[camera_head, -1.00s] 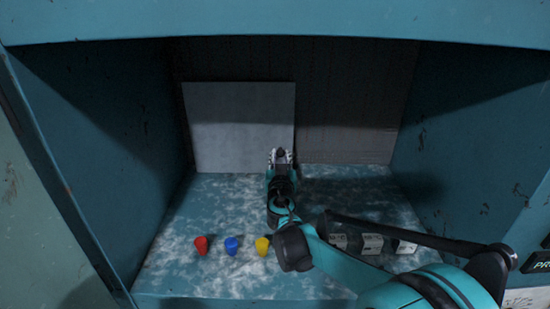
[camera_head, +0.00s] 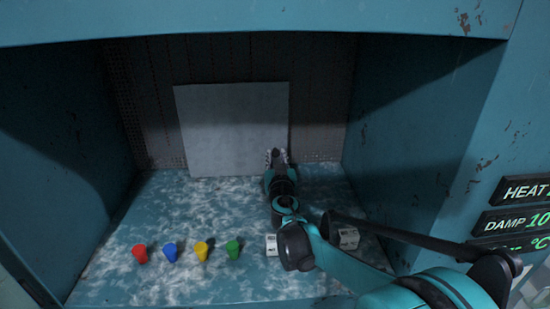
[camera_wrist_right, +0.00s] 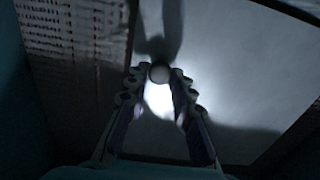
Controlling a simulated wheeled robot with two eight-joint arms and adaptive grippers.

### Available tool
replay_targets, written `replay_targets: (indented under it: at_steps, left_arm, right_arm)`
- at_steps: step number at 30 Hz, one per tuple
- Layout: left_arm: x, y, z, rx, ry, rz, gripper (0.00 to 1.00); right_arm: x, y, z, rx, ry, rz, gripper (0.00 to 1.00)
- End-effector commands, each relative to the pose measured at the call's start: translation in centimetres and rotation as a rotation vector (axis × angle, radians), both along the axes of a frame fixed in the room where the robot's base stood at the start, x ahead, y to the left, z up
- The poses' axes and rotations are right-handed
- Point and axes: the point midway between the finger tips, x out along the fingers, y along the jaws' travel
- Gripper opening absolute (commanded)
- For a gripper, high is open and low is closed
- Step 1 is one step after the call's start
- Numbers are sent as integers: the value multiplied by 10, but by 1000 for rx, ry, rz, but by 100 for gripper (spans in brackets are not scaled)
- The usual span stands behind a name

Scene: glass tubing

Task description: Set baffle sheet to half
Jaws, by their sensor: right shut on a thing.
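The baffle sheet (camera_head: 225,125) is a flat pale grey panel upright against the back wall. It covers the middle of that wall, with bare wall on both sides. In the right wrist view the sheet (camera_wrist_right: 245,65) fills much of the right side. My right gripper (camera_head: 277,157) is at the sheet's lower right corner. In the wrist view its fingers (camera_wrist_right: 160,82) are closed on a small round knob (camera_wrist_right: 159,72) in front of the sheet. The knob is hidden in the head view. My left gripper is not in view.
Side walls (camera_head: 420,130) bound the chamber; display panels (camera_head: 520,220) are at right.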

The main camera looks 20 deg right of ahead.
Motion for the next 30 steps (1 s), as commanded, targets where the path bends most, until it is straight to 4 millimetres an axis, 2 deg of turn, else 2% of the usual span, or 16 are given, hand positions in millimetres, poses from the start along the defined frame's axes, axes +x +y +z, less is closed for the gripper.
replay_targets:
  at_steps: [3,4,6,17,27,30]
  left_arm:
    - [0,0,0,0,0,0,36]
    - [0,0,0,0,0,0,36]
    - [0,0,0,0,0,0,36]
    - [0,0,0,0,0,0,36]
    - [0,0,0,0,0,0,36]
    - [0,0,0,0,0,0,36]
  right_arm:
    - [0,1,0,-1,0,2,0]
    - [0,1,0,-1,0,2,28]
    - [0,1,0,-1,0,2,44]
    - [-4,2,0,-1,0,2,44]
    - [-57,18,0,-1,0,3,44]
    - [-67,21,0,-1,0,3,44]
